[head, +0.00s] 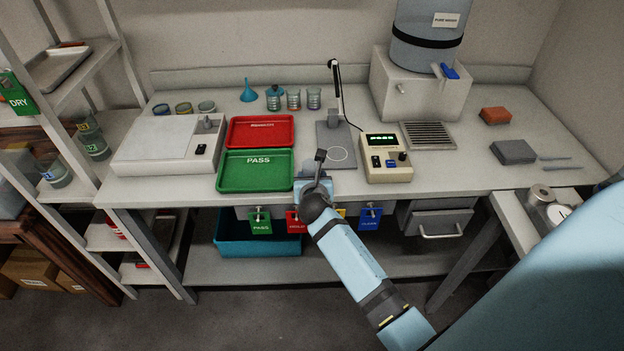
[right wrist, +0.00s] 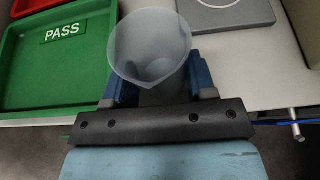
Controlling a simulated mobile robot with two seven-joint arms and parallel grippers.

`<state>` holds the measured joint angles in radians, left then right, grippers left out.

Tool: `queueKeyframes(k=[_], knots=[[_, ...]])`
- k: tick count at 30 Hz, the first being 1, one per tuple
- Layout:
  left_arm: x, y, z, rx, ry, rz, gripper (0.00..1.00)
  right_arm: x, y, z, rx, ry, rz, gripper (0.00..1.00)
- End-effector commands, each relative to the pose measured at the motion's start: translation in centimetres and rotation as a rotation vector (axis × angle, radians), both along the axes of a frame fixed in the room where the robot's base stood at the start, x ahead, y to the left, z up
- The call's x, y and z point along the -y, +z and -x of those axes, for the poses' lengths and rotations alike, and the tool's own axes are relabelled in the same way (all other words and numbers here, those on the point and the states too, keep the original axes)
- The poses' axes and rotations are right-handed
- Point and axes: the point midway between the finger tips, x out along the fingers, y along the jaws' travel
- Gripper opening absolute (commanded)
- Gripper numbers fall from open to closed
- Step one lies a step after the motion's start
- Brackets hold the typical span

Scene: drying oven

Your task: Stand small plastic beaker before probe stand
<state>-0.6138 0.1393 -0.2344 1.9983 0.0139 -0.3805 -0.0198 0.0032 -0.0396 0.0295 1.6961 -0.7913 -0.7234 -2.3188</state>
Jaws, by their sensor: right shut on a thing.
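My right gripper (right wrist: 159,95) is shut on the small plastic beaker (right wrist: 150,42), a translucent cup held upright between blue fingers in the right wrist view. In the head view my right gripper (head: 314,185) is at the front edge of the bench, and the beaker is mostly hidden behind my arm. The probe stand (head: 337,140) is a grey plate with a white ring and a post holding a black probe, just behind my gripper. Its plate (right wrist: 228,12) also shows at the top of the right wrist view, beyond the beaker. My left gripper is not in view.
A green PASS tray (head: 256,185) is left of the gripper, with a red tray (head: 260,131) behind it. A meter (head: 385,158) stands right of the probe stand. Several glass beakers (head: 293,99) stand behind. Coloured tags (head: 260,222) hang below the bench edge.

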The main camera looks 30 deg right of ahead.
Motion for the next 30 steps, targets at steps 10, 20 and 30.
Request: queueKeyframes(k=[10, 20, 30], knots=[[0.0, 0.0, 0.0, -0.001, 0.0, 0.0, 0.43, 0.0, -0.3, 0.0, 0.0, 0.0, 0.001, 0.77], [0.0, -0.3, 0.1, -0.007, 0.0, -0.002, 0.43, -0.2, 0.2, 0.3, -0.001, 0.0, -0.001, 0.77], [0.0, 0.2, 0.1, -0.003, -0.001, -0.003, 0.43, -3.4, 2.7, 5.6, -0.001, 0.002, 0.0, 0.77]])
